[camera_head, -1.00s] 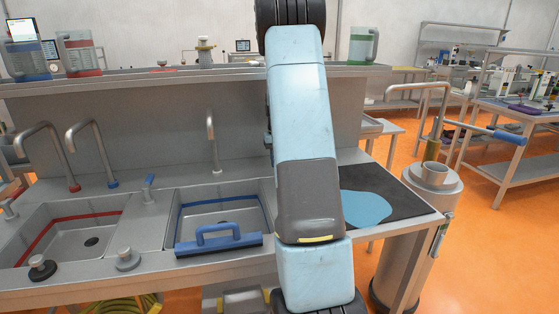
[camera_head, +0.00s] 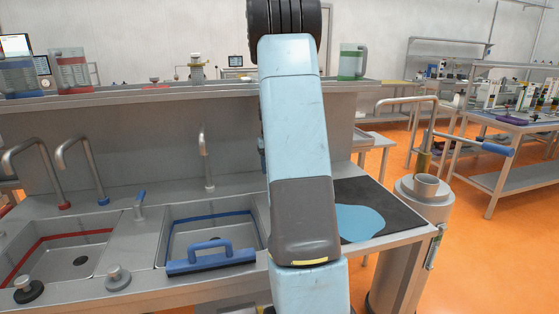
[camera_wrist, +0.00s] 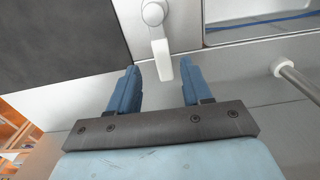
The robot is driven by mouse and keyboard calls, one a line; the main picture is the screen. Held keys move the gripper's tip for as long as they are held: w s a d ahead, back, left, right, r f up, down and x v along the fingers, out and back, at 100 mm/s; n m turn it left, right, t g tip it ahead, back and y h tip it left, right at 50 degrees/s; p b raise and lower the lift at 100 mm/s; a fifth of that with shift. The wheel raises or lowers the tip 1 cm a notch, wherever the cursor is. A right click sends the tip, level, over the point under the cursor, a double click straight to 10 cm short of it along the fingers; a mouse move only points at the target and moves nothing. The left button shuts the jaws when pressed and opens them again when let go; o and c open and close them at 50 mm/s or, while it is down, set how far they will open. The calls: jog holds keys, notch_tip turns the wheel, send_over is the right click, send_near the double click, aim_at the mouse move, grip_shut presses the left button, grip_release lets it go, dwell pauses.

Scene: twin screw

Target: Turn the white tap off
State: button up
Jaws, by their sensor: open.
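The white tap handle (camera_wrist: 160,42) shows in the wrist view, with a round knob and a lever pointing toward my gripper. My gripper (camera_wrist: 160,67) is open, with one blue finger on each side of the lever's tip. No contact between fingers and lever is visible. In the head view my arm covers the place right of the blue-rimmed sink, and neither the handle nor my gripper can be seen there. A spout with a pale base ring (camera_head: 208,187) stands behind that sink.
Left of my arm are the blue-rimmed sink (camera_head: 188,243), a blue-handled squeegee-like tool (camera_head: 212,260) and a red-rimmed sink (camera_head: 45,262). A dark mat (camera_head: 392,222) lies to the right.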

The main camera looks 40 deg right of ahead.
jog(key=s+a+r, duration=0.5)
jog(key=s+r, duration=0.3)
jog(key=s, duration=0.3)
jog(key=shift+s+a+r, duration=0.2)
jog(key=shift+s+r, duration=0.1)
jog(key=s+a+r+n+t, duration=0.1)
jog(key=s+a+r, duration=0.2)
jog(key=a, duration=0.4)
jog(key=s+a+r+n+t, duration=0.1)
jog(key=s+a+r, duration=0.2)
jog(key=a, duration=0.4)
jog(key=s+a+n+t, duration=0.2)
jog(key=s+a+t, duration=0.1)
jog(key=s+a, duration=0.8)
jog(key=shift+s+a+r+n+t, duration=0.3)
jog(key=shift+s+a+r+n, duration=0.15)
jog(key=shift+a, duration=0.25)
